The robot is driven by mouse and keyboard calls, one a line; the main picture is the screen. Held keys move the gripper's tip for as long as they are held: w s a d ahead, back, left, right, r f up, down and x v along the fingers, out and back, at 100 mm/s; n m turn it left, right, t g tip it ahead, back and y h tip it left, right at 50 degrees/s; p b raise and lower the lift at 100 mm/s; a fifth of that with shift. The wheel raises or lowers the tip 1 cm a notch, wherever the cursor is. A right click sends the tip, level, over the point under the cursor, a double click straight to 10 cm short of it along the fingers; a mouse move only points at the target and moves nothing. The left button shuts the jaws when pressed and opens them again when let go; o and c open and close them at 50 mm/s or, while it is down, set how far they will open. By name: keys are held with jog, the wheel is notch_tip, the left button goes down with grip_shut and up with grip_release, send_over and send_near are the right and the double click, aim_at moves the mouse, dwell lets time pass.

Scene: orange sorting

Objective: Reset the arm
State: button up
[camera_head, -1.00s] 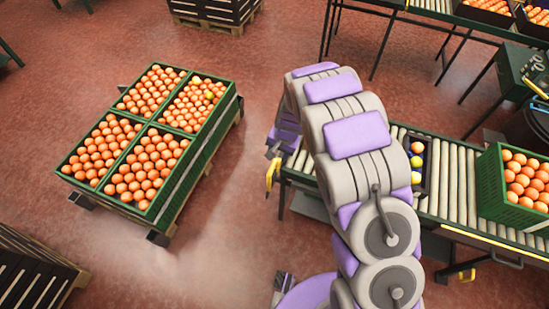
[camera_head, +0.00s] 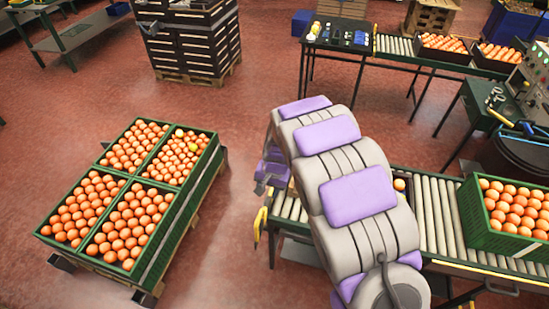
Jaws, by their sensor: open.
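My arm, in grey and purple segments, rises from the bottom of the head view and bends over the roller conveyor. My gripper (camera_head: 264,180) shows in part at the left end of the arm, beside the end of the conveyor. It is open, and I see nothing held in it. The rest of it is hidden behind my arm.
Green crates (camera_head: 165,243) of oranges, with a few yellowish fruits, stand on a pallet at left. The conveyor (camera_head: 436,215) carries another green crate (camera_head: 470,213) of oranges at right. Stacked dark crates (camera_head: 187,47) stand behind. Red floor (camera_head: 235,112) between them is clear.

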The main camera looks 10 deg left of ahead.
jog(key=s+d+r+h, duration=0.1)
jog(key=s+d+r, duration=1.1)
jog(key=d+r, duration=0.4)
jog(key=s+d+r, duration=0.1)
jog(key=s+d, duration=0.2)
jog(key=s, duration=0.4)
jog(key=s+d+r+g, duration=0.1)
jog(key=s+d+r, duration=0.1)
jog(key=s+d, duration=0.2)
jog(key=s+d+r+g+h, duration=0.1)
jog(key=s+d, duration=0.3)
jog(key=s, duration=0.7)
jog(key=shift+d+r+n, duration=0.2)
jog(key=shift+r+n, duration=0.15)
jog(key=shift+n, duration=0.05)
jog(key=shift+w, duration=0.1)
jog(key=shift+c, duration=0.2)
